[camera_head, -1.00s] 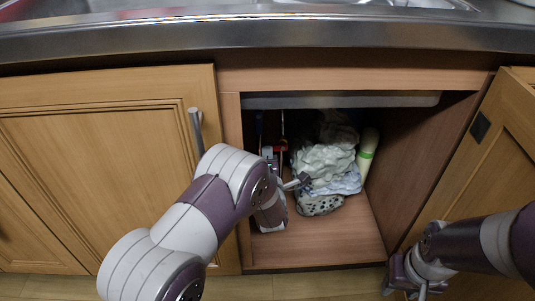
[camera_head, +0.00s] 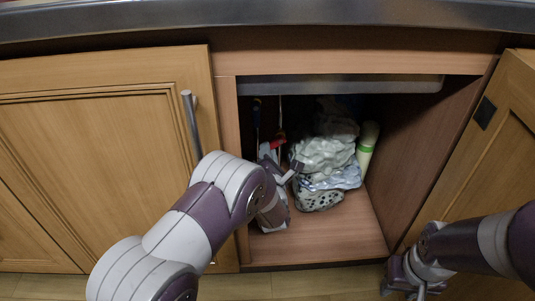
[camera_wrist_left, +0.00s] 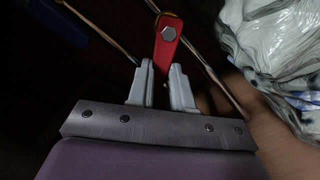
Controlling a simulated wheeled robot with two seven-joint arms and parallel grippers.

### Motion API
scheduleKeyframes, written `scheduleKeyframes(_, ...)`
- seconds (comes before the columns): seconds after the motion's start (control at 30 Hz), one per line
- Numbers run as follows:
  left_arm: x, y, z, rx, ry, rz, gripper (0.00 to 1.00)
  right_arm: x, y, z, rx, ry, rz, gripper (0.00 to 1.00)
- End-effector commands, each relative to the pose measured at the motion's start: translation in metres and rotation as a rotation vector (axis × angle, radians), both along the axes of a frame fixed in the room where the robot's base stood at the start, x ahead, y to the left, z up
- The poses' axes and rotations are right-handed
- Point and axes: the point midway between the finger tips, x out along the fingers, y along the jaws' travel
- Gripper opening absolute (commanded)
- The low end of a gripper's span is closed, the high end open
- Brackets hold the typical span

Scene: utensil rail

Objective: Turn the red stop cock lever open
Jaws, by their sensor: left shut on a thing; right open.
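The red stop cock lever (camera_wrist_left: 166,45) shows in the left wrist view, with a hex bolt at its far end and its near end between my left fingers. In the head view a small part of the red lever (camera_head: 278,142) shows inside the open cabinet, at the left. My left gripper (camera_wrist_left: 161,72) is shut on the lever; in the head view the gripper (camera_head: 272,160) reaches into the cabinet, partly hidden by its own arm. My right gripper (camera_head: 408,277) is open and empty, low at the right, outside the cabinet.
A pile of crumpled bags (camera_head: 325,160) lies close to the right of my left gripper. A pale bottle with a green band (camera_head: 367,147) stands behind it. Thin pipes (camera_wrist_left: 100,30) run near the lever. The right cabinet door (camera_head: 485,165) stands open; the left door (camera_head: 100,150) is shut.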

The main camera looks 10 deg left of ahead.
Motion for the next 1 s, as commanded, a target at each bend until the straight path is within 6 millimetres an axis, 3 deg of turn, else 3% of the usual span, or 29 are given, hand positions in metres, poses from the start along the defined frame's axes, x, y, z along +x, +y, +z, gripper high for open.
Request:
scheduleKeyframes(0.43,-0.001,0.0,-0.002,-0.008,0.002,-0.001,0.0,0.0,0.0,-0.001,0.0,0.0,0.0,0.43)
scheduleKeyframes(0.47,-0.001,0.0,-0.002,-0.008,0.002,-0.001,0.3,0.0,0.0,-0.001,0.0,0.0,0.0,0.43)
scheduleKeyframes(0.5,-0.001,0.0,-0.002,-0.008,0.002,-0.001,0.43,0.0,0.0,-0.001,0.0,0.0,0.0,0.43)
scheduleKeyframes(0.53,-0.001,0.0,-0.002,-0.008,0.002,-0.001,0.46,0.0,0.0,-0.001,0.0,0.0,0.0,0.43)
scheduleKeyframes(0.83,-0.003,-0.001,0.0,-0.008,0.001,-0.001,0.46,0.0,0.0,0.003,0.0,0.0,0.0,0.43)
scheduleKeyframes(1.0,-0.034,-0.011,0.007,-0.006,0.005,-0.005,0.46,0.0,0.0,0.029,0.0,0.0,0.0,0.43)
